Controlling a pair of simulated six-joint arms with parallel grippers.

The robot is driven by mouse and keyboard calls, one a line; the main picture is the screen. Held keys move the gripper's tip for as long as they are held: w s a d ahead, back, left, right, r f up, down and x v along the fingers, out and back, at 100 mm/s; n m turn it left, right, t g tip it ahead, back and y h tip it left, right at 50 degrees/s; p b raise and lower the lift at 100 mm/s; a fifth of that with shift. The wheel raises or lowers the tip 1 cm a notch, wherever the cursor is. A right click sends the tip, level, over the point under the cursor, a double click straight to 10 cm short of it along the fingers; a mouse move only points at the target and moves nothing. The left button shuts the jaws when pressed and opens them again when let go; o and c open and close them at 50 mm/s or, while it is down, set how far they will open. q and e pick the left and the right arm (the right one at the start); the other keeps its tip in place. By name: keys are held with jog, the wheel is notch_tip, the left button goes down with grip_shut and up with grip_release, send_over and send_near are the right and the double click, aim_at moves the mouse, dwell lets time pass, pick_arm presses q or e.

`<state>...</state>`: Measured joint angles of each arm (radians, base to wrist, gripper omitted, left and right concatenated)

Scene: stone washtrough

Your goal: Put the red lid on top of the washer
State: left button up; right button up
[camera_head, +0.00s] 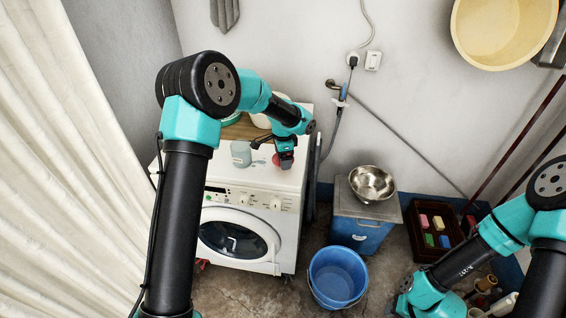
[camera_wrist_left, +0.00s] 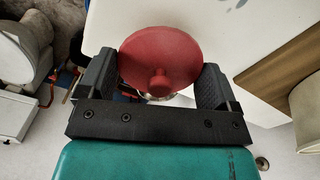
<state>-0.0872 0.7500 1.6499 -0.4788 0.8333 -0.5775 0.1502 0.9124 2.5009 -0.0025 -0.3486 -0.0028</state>
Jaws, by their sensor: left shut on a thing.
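The red lid (camera_wrist_left: 160,55) is a round disc with a knob (camera_wrist_left: 158,83), held between the two fingers of my left gripper (camera_wrist_left: 161,74) in the left wrist view. In the head view the left gripper (camera_head: 286,161) is over the right part of the white washer's top (camera_head: 262,182), and a little of the lid (camera_head: 276,159) shows beside it. I cannot tell whether the lid touches the top. The washer (camera_head: 280,228) has a round glass door in front.
A pale jar (camera_head: 241,153) stands left of my left gripper on the washer top, with a wooden board (camera_head: 240,131) behind. A blue bucket (camera_head: 338,275), a metal bowl (camera_head: 371,183) on a blue bin (camera_head: 360,234), and a dark crate (camera_head: 455,245) are to the right.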

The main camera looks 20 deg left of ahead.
pick_arm(q)
jog(key=shift+w, duration=0.15)
jog(key=shift+w+a, duration=0.1)
jog(key=shift+w, duration=0.1)
jog(key=shift+f, duration=1.75)
jog(key=shift+f, duration=0.15)
jog(key=o, duration=0.7)
notch_tip(320, 180, up, 12)
jog(key=shift+r, duration=0.15)
